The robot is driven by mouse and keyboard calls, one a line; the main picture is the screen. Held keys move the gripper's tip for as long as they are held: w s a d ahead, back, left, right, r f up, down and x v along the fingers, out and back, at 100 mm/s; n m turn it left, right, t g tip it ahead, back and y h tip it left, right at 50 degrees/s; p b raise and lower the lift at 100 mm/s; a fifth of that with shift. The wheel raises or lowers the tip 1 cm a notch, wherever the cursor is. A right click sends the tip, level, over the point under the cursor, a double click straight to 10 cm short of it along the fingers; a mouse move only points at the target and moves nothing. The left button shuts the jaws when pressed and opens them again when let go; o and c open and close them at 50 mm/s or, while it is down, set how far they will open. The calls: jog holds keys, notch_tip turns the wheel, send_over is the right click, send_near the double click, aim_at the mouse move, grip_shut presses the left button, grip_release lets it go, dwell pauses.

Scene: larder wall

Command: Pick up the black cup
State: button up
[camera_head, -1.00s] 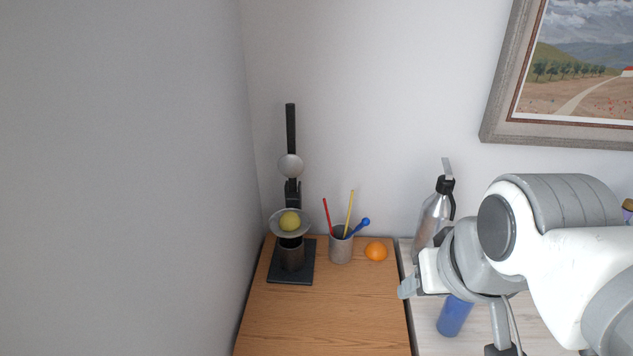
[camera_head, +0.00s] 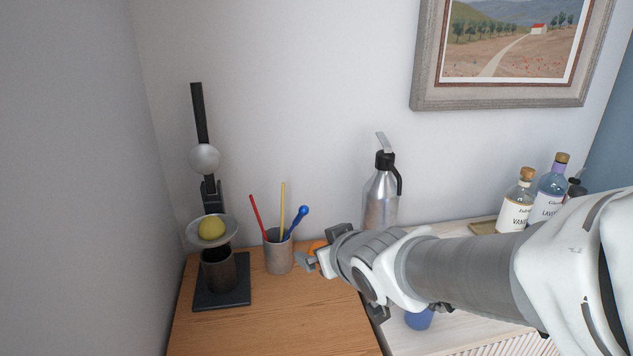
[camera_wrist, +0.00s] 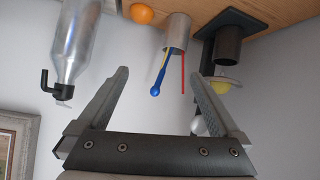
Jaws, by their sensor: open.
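The black cup (camera_head: 219,272) stands upright on the dark base of a lever press, under the press's bowl, at the left of the wooden top. In the upside-down wrist view the dark cup (camera_wrist: 229,46) shows at the upper right, beyond the right finger. My gripper (camera_head: 309,260) is to the right of the cup, past the grey pot, and apart from it. In the wrist view my gripper (camera_wrist: 157,77) is open with nothing between its fingers.
The press (camera_head: 210,195) holds a yellow fruit (camera_head: 211,228) in its bowl. A grey pot (camera_head: 278,252) of utensils stands between cup and gripper. An orange (camera_head: 317,247) and a metal flask (camera_head: 381,195) are close to my arm. Bare wood (camera_head: 270,325) lies in front.

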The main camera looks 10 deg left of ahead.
jog(key=a+f+n+y+b, duration=0.2)
jog(key=a+f+y+b, duration=0.1)
jog(key=a+f, duration=0.4)
jog(key=n+g+y+b, duration=0.1)
jog(key=y+b, duration=0.1)
jog(key=b, duration=0.1)
send_near(227, 273)
jog(key=shift+y, duration=0.3)
jog(key=b+x, duration=0.2)
jog(key=x, duration=0.6)
jog(key=shift+w+f, duration=0.15)
jog(key=shift+f, duration=0.1)
jog(key=shift+f+b+x, duration=0.1)
jog(key=shift+b+x, duration=0.2)
jog(key=shift+x, duration=1.15)
jog(key=shift+f+b+x, duration=0.15)
jog(key=shift+b+x, duration=0.1)
jog(key=shift+x, duration=1.25)
jog(key=shift+r, duration=0.1)
jog(key=c, duration=1.4)
